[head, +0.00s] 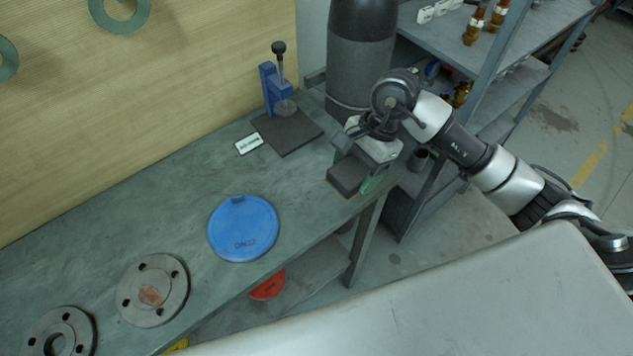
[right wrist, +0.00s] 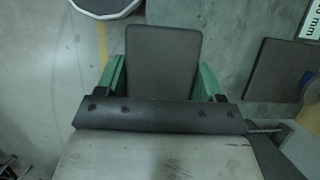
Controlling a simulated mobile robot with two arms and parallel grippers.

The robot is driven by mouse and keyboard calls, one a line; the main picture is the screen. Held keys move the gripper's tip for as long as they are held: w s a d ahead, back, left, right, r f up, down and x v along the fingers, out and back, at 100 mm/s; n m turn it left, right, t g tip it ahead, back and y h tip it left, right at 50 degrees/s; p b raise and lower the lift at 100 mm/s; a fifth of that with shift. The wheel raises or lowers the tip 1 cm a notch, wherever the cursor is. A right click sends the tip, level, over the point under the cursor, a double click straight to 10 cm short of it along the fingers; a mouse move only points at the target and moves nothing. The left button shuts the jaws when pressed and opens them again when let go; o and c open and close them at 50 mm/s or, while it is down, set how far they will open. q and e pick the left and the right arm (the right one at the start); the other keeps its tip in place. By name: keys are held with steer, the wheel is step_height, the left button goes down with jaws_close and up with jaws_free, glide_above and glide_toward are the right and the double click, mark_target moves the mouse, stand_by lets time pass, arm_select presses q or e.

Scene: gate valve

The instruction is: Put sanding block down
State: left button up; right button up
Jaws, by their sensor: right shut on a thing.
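The sanding block (head: 348,174) is a dark grey block with a thin brownish lower edge, at the right end of the green-grey workbench (head: 170,205). My right gripper (head: 362,172) is shut on it, with green fingers on its two sides. In the right wrist view the block (right wrist: 162,62) shows as a grey rounded rectangle between the green fingers (right wrist: 160,80). I cannot tell whether the block touches the bench top or is just above it. My left gripper is not in view.
A blue press (head: 270,88) stands on a dark square mat (head: 287,131), beside a small white label (head: 249,144). A blue disc (head: 243,228) and grey flanges (head: 152,290) lie to the left. A dark cylinder (head: 360,60) and shelf (head: 500,65) stand behind. Bench between disc and mat is clear.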

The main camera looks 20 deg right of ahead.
steer(key=p, duration=0.2)
glide_above(312, 195)
steer(key=d, duration=0.1)
step_height(312, 195, down, 4)
steer(key=shift+f, duration=0.15)
step_height(312, 195, down, 4)
steer(key=shift+w+r+p, duration=0.1)
steer(key=shift+p, duration=0.75)
steer(key=shift+f, duration=0.2)
steer(key=shift+f, duration=0.1)
steer(key=shift+f+b, duration=0.15)
steer(key=shift+b, duration=0.15)
steer(key=o, duration=0.8)
steer(key=shift+r, duration=0.2)
